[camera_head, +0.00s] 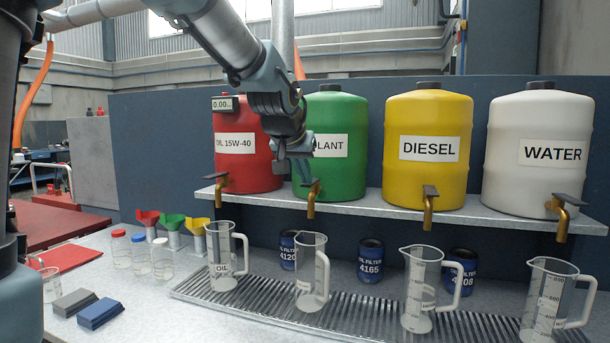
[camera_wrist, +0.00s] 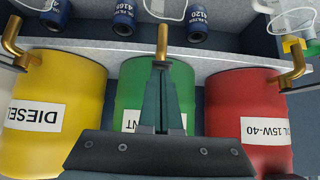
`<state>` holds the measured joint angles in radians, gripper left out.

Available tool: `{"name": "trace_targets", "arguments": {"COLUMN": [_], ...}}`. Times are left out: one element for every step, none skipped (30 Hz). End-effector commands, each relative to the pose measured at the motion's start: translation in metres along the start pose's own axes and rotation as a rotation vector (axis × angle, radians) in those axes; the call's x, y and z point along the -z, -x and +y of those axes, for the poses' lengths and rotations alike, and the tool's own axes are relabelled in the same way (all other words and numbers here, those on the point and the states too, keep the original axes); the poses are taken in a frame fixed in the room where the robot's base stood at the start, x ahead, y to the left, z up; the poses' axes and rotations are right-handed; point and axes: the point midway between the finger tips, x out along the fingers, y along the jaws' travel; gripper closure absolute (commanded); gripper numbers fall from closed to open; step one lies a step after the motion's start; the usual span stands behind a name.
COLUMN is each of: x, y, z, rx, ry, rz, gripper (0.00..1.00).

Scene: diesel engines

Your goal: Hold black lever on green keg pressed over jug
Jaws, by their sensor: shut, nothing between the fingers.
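The green keg (camera_head: 345,150) stands on the shelf between the red and yellow kegs, its label partly covered by my arm. Its brass tap (camera_head: 311,205) hangs over the shelf edge, with a black lever (camera_head: 312,184) on top. A clear jug (camera_head: 308,270) stands upright on the grated tray below this tap. My gripper (camera_head: 304,180) points down in front of the keg, shut and empty, with its fingertips at or very near the lever. In the wrist view the gripper (camera_wrist: 161,66) covers the lever; the tap (camera_wrist: 162,42) shows beyond the fingertips. I cannot tell whether they touch. No liquid shows in the jug.
The red keg (camera_head: 243,160), yellow keg (camera_head: 427,110) and white keg (camera_head: 535,170) share the shelf, each with a tap. Other jugs stand on the grated tray (camera_head: 360,322). Blue oil filters (camera_head: 371,262) stand behind. Funnels and bottles (camera_head: 162,258) are at left.

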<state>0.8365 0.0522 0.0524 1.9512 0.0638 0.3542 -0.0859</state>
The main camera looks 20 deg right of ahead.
Motion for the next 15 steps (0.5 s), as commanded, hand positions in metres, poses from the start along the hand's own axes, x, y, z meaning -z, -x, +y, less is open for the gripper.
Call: {"name": "trace_targets", "arguments": {"x": [-0.006,-0.009,-0.012,-0.015,-0.017,-0.021,-0.023,-0.025,-0.021,-0.020,-0.020,-0.020,-0.020,-0.020,-0.020], "y": [-0.005,-0.006,-0.008,-0.010,-0.012,-0.015,-0.017,-0.018,-0.014,-0.013,-0.013,-0.013,-0.013,-0.013,-0.013], "z": [0.000,0.000,0.000,0.000,0.000,0.000,0.000,0.000,0.000,0.000,0.000,0.000,0.000,0.000,0.000], "rx": [0.000,0.000,0.000,0.000,0.000,0.000,0.000,0.000,0.000,0.000,0.000,0.000,0.000,0.000,0.000], "ry": [0.000,0.000,0.000,0.000,0.000,0.000,0.000,0.000,0.000,0.000,0.000,0.000,0.000,0.000,0.000], "rz": [0.000,0.001,0.001,0.001,0.001,0.001,0.000,0.000,0.000,-0.001,-0.001,-0.001,-0.001,-0.001,-0.001], "gripper": [1.00,1.00,1.00,1.00,1.00,1.00,1.00,1.00,1.00,1.00,1.00,1.00,1.00,1.00,1.00]}}
